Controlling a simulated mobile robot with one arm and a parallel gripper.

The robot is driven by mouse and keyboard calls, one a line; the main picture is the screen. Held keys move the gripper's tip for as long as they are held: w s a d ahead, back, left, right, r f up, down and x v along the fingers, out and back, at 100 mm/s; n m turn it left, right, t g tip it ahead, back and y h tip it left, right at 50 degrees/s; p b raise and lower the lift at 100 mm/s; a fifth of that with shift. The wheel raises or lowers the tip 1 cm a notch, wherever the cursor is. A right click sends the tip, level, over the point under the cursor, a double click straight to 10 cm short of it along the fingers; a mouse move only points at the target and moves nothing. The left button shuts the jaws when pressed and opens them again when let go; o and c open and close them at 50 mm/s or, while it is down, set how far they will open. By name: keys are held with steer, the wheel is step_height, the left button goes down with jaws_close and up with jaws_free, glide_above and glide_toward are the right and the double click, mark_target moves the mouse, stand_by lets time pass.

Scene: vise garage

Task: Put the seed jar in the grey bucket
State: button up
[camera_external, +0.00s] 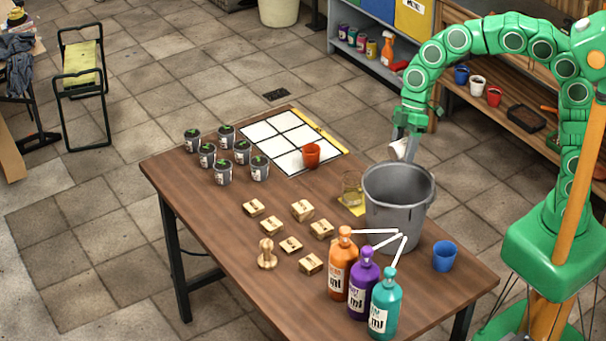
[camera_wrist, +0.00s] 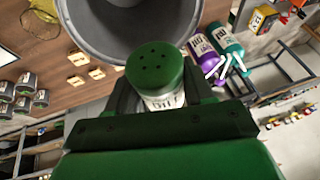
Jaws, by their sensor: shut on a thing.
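My gripper (camera_external: 406,146) is shut on the seed jar (camera_external: 398,149), which looks small and whitish in the external view. In the wrist view the jar has a green lid with small holes (camera_wrist: 155,65) and a white printed label, held between the fingers. The grey bucket (camera_external: 398,213) stands on the table, its open top facing up. The jar appears above the bucket's far rim in the external view. In the wrist view the lid overlaps the lower edge of the bucket (camera_wrist: 83,42). The bucket's floor is hidden in the external view.
Orange, purple and teal bottles (camera_external: 341,270) with white spouts stand in front of the bucket. A blue cup (camera_external: 444,256) is at its right, a clear glass (camera_external: 352,189) at its left. Wooden blocks (camera_external: 303,210), potted seedlings (camera_external: 222,172) and a red pot (camera_external: 311,155) stand farther left.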

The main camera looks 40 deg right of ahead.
step_height(320, 180, down, 11)
stand_by(1.1)
steer(key=o, duration=1.1)
step_height(320, 180, up, 7)
stand_by(0.5)
stand_by(0.3)
